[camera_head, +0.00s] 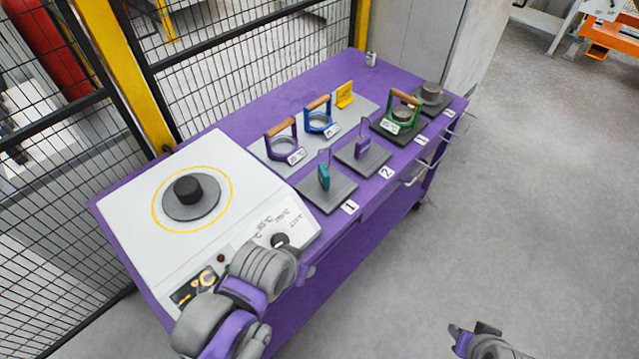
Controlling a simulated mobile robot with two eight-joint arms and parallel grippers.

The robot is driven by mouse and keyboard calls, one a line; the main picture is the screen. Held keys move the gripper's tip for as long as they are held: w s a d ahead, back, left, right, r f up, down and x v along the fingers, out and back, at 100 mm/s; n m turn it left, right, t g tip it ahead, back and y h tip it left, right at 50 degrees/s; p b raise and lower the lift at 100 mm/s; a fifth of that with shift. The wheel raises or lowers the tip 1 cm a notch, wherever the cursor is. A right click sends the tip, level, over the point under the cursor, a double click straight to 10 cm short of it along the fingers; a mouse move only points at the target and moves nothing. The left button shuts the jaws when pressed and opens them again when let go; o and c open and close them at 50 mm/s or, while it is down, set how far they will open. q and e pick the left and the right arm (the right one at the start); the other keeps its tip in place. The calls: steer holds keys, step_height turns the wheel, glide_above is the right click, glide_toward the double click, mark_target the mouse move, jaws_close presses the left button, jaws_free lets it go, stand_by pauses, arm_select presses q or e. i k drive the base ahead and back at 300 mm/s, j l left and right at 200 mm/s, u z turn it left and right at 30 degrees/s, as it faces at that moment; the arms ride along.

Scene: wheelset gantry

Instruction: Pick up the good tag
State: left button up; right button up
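No tag has a readable word, so I cannot tell which is the good one. A teal upright tag-like piece (324,177) stands on the dark plate (335,198) by label 1. A purple upright piece (362,142) stands on the plate (374,160) by label 2. A yellow upright piece (344,95) stands at the back of the light grey mat (275,162). My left arm is in front of the white heater unit; its fingers cannot be made out. My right gripper (458,333) is low at the bottom right, over the floor, its fingers unclear.
The purple table (240,112) carries a white heater unit (130,215) with a black knob-topped disc (191,195). Mesh fencing borders the back.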

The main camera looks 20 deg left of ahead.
mark_target(323, 176)
steer(key=k+u, duration=0.3)
steer(key=k+j+u, duration=0.1)
steer(key=u, duration=0.25)
steer(key=k+u, duration=0.1)
steer(key=u, duration=1.7)
steer(key=l+u, duration=0.25)
steer(key=l, duration=0.2)
steer(key=l+u, duration=0.3)
steer(key=k+l, duration=0.1)
steer(key=l, duration=0.4)
steer(key=k+l, duration=0.1)
steer(key=l, duration=0.4)
steer(key=k+l, duration=0.1)
steer(key=l, duration=0.4)
steer(key=k+l, duration=0.1)
steer(key=l, duration=0.4)
steer(key=k+l, duration=0.1)
steer(key=l, duration=0.4)
steer(key=k+l, duration=0.1)
steer(key=l, duration=0.4)
steer(key=k+l, duration=0.1)
steer(key=l, duration=0.4)
steer(key=k+l, duration=0.1)
steer(key=l, duration=0.4)
